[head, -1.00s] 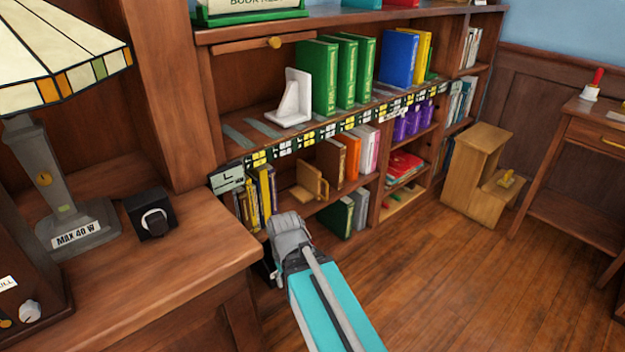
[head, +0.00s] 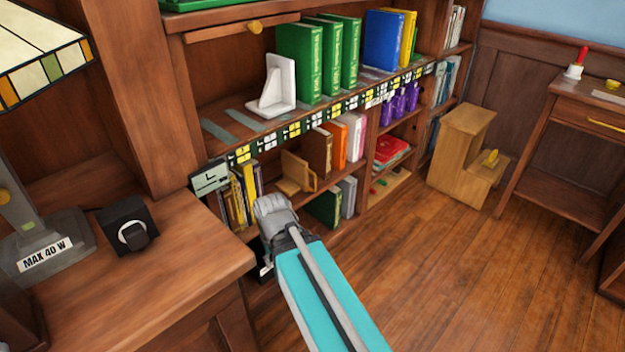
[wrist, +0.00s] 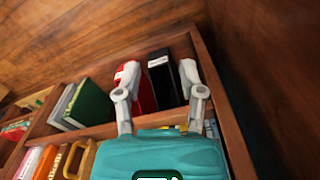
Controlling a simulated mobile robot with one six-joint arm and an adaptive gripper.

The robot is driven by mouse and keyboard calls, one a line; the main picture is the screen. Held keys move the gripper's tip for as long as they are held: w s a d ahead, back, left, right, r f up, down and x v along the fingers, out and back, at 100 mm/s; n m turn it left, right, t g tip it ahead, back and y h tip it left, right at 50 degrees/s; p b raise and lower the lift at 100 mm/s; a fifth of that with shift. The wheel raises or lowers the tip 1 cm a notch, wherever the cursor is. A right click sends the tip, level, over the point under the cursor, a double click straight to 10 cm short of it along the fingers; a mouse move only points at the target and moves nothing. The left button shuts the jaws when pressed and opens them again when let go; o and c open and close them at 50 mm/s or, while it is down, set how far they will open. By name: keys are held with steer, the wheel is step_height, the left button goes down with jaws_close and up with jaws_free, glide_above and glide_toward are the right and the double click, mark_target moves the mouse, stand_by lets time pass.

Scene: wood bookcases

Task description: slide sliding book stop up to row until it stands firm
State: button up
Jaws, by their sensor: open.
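A wooden L-shaped book stop (head: 297,174) with a handle stands on the middle shelf, left of a row of brown, orange and pink books (head: 340,142). A small gap seems to separate it from the brown book. Its yellowish handle (wrist: 76,160) shows at the lower left in the wrist view. A white bookend (head: 275,85) stands on the upper shelf, left of three green books (head: 318,55). My gripper (wrist: 158,78) is open and empty, its fingers spread before red and black books (wrist: 146,88) on the bottom shelf. In the head view my arm hides the fingertips.
Yellow books (head: 243,192) stand at the middle shelf's left end. A desk (head: 150,270) with a black dial box (head: 127,228) and a lamp is at left. A step stool (head: 465,150) and side table (head: 570,125) stand at right. The floor between is clear.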

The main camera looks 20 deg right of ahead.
steer(key=shift+f, duration=0.1)
steer(key=m+t+y+b, duration=0.9)
steer(key=m+t+b, duration=0.7)
steer(key=m, duration=1.4)
glide_toward(315, 177)
steer(key=d+b+v, duration=0.1)
steer(key=v, duration=0.3)
steer(key=shift+w+a+f+g, duration=0.25)
steer(key=shift+w+f+g, duration=0.05)
steer(key=shift+w, duration=0.1)
steer(key=shift+w+a, duration=0.1)
steer(key=shift+w, duration=0.05)
steer(key=x, duration=1.3)
steer(key=shift+w+a, duration=0.15)
steer(key=shift+w, duration=0.05)
